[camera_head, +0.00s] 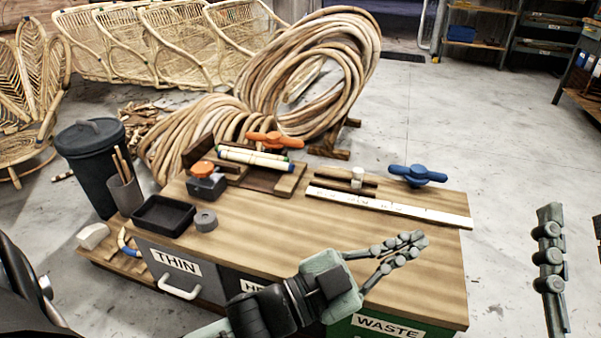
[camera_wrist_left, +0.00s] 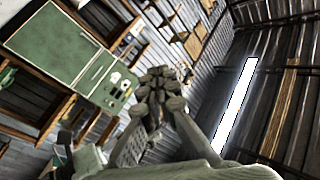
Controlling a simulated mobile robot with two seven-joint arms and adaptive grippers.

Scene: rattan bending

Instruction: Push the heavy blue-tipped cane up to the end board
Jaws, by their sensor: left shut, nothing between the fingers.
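Several pale canes (camera_head: 255,159) with coloured tips lie side by side on a wooden rack (camera_head: 285,184) at the back left of the bench top. A brown upright board (camera_head: 197,157) stands at the rack's left end. My left gripper (camera_head: 414,240) is shut and empty, above the bench's front right, well apart from the canes. In the left wrist view its fingers (camera_wrist_left: 160,80) are together with no cane near. My right gripper (camera_head: 550,215) is partly in view at the right edge, beyond the bench.
The wooden bench (camera_head: 300,235) holds a black tray (camera_head: 163,215), a grey tape roll (camera_head: 205,220), an orange-topped box (camera_head: 205,182), a white ruler (camera_head: 390,205), an orange clamp (camera_head: 274,139) and a blue clamp (camera_head: 417,175). Its middle is clear. Rattan coils (camera_head: 310,75) stand behind.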

